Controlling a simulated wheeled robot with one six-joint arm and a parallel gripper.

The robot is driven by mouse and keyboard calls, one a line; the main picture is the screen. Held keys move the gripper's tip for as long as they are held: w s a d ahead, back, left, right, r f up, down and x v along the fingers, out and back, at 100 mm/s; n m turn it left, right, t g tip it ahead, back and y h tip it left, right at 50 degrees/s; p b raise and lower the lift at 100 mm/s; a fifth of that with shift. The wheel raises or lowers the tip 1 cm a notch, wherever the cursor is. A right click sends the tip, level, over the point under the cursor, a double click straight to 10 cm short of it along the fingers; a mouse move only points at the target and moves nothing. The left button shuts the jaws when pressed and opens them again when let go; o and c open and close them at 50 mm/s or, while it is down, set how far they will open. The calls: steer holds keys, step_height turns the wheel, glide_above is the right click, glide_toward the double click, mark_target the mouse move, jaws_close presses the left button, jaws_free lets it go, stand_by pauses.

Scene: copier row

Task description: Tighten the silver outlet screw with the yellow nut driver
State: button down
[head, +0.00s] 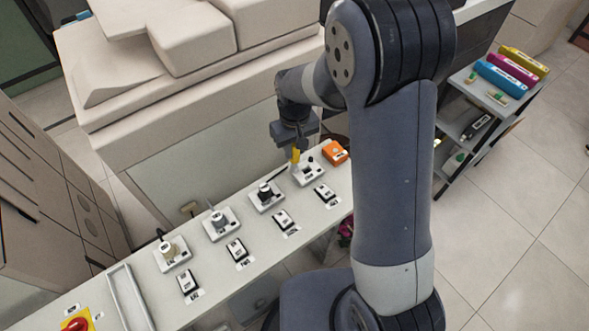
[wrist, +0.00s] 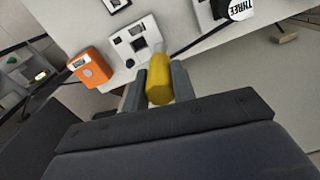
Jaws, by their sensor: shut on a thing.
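My gripper (head: 295,146) is shut on the yellow nut driver (head: 296,156), above the rightmost outlet plate (head: 311,175) on the bench. In the wrist view the yellow handle (wrist: 158,88) sits between the two grey fingers of my gripper (wrist: 158,80). The driver's far end points toward the white outlet plate (wrist: 127,46) with dark square openings. I cannot tell whether its tip touches the plate. The silver screw cannot be made out; it is too small or hidden by the driver.
An orange box (head: 335,152) stands just right of the outlet. A black plug (head: 265,190) on the neighbouring outlet has a cable; its end reads THREE in the wrist view (wrist: 240,10). Several switches line the bench front. A copier (head: 190,90) stands behind. A red knob (head: 77,325) is at lower left.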

steer(key=shift+r+m, duration=0.1)
steer(key=shift+m, duration=1.9)
steer(key=shift+r, duration=0.1)
steer(key=shift+r+p, duration=1.9)
steer(key=shift+r, duration=0.55)
